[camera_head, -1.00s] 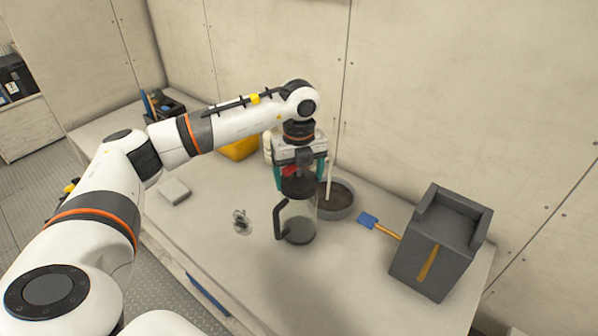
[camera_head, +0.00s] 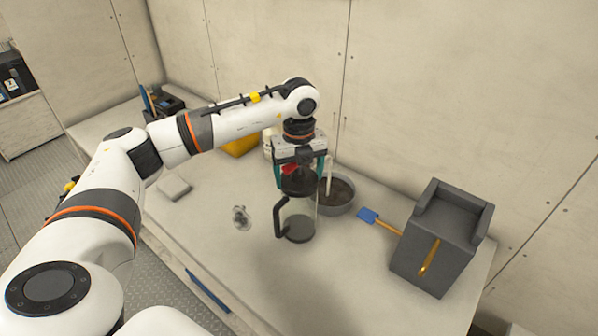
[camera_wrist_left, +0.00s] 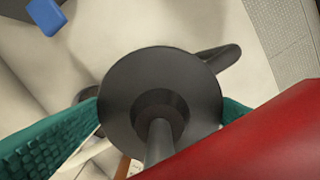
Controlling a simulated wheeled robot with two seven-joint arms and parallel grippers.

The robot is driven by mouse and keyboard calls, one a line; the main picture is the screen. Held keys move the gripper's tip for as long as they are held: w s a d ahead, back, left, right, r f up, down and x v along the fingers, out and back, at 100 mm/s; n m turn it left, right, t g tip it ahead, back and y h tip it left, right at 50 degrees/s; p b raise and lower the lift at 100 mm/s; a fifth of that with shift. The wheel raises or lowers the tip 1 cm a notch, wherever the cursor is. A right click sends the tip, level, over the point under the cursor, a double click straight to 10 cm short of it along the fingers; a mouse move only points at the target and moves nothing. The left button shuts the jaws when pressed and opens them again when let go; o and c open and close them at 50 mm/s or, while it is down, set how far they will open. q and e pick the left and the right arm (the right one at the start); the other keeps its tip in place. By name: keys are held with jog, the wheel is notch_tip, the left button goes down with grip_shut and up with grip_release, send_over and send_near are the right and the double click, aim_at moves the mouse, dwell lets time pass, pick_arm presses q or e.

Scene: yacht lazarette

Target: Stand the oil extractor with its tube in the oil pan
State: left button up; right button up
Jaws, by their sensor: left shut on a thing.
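The dark round top also shows between the fingers in the left wrist view (camera_wrist_left: 120,95). A pale tube (camera_head: 328,178) hangs right of the gripper, its lower end over or in the grey oil pan (camera_head: 348,208), which holds dark liquid. The extractor looks upright; I cannot tell whether its base touches the bench. My right gripper is out of view.
A small clear item (camera_head: 241,217) lies left of the extractor. A pale block (camera_head: 174,187) and yellow item (camera_head: 242,147) are further left. The front bench is clear.

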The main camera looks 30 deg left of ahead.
pick_arm(q)
jog(key=o, duration=1.8)
jog(key=shift+o, duration=0.6)
jog(key=shift+s, duration=0.1)
notch_tip(320, 180, up, 11)
jog(key=b, duration=0.3)
jog(key=shift+d+f, duration=0.1)
jog(key=shift+r, duration=0.65)
